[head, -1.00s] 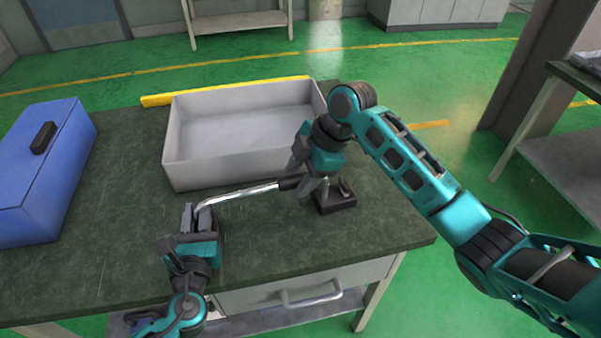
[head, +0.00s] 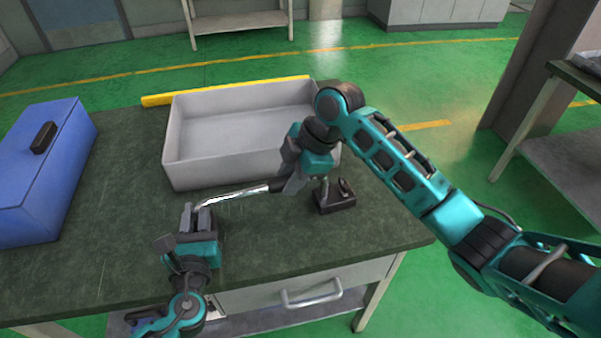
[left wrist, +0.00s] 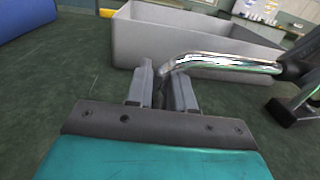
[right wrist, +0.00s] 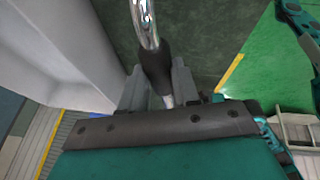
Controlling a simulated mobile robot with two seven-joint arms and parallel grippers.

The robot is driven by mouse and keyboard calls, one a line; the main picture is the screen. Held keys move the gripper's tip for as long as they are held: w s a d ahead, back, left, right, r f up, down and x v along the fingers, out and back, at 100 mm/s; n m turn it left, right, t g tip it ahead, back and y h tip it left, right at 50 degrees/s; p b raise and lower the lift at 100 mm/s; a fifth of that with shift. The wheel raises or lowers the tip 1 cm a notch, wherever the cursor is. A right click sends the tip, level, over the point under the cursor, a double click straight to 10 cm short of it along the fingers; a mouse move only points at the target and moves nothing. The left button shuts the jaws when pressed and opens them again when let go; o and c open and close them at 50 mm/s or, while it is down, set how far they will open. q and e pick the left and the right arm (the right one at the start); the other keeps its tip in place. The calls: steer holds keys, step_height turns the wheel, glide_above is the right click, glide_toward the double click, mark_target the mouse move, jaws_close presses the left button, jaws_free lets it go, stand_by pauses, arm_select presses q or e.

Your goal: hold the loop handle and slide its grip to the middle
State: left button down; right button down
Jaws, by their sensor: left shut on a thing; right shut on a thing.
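The loop handle is a bent chrome rod (head: 228,194) with a dark sleeve-like grip (head: 274,187) around it. The rod also shows in the left wrist view (left wrist: 222,65). My left gripper (head: 197,212) is shut on the rod's bent left end. My right gripper (head: 289,187) is shut on the grip, partly hiding it. In the right wrist view the grip (right wrist: 155,62) lies between the fingers, with bare rod (right wrist: 145,22) above it and a short shiny piece below. The rod's far right end is hidden behind my right gripper.
A grey open tray (head: 176,145) stands just behind the handle. A blue box (head: 45,185) stands at the left. The dark green table (head: 270,250) is clear in front.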

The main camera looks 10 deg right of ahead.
mark_target(270, 185)
arm_select(q)
steer(key=shift+d, duration=0.15)
arm_select(e)
steer(key=a, duration=0.4)
steer(key=shift+s, duration=0.2)
steer(key=c, duration=0.8)
jaws_free()
steer(key=shift+d, duration=0.1)
steer(key=shift+d+r, duration=0.25)
steer(key=shift+r, duration=0.25)
steer(key=v, duration=1.1)
steer(key=shift+s+a, duration=0.1)
arm_select(q)
steer(key=c, duration=0.9)
jaws_free()
